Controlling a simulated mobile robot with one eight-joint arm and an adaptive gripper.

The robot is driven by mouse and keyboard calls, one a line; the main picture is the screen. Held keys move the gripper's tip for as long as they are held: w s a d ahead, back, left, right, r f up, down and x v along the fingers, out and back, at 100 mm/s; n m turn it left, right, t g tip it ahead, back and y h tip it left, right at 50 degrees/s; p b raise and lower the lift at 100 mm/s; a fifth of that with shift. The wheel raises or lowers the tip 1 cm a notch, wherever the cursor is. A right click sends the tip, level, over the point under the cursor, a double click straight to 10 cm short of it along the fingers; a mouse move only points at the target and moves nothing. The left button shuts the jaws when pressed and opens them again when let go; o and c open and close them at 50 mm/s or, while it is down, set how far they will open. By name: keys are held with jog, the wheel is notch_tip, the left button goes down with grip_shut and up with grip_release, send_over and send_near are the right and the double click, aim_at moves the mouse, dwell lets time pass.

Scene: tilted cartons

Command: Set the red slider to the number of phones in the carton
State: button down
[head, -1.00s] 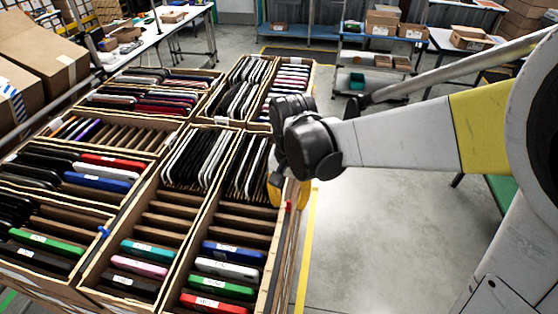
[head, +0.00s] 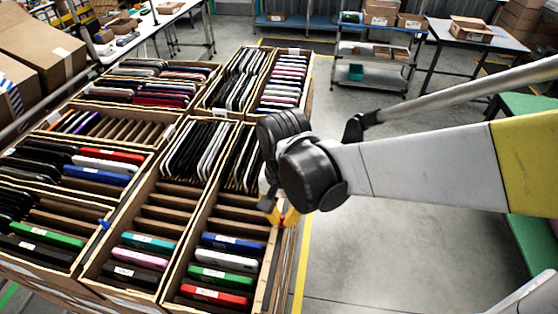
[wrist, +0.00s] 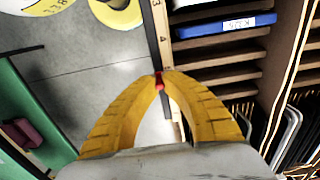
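The red slider (wrist: 159,84) sits on the rail along the carton's outer edge. A small bit of it shows in the head view (head: 282,221). My gripper (wrist: 160,75) has its yellow fingertips nearly together with the red slider between them; it also shows in the head view (head: 281,220). The numbers 3 and 4 are readable on the rail (wrist: 163,40) beyond the fingertips. The near right carton (head: 265,262) holds blue, white, green and red phones at its front and a row of dark phones behind, partly hidden by my arm. Several of its slots are empty.
Neighbouring cartons to the left hold more phones, and a blue slider (head: 104,225) sits on a divider edge there. Open floor (head: 380,240) lies right of the cartons. A wheeled shelf cart (head: 375,72) and tables stand farther back.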

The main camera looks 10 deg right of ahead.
aim_at(278, 245)
jog(key=s, duration=0.1)
jog(key=s+a, duration=0.1)
jog(key=s, duration=0.1)
jog(key=s+a, duration=0.1)
jog(key=s, duration=0.1)
jog(key=shift+d, duration=0.1)
jog(key=c, duration=1.5)
grip_release()
notch_tip(278, 245, up, 12)
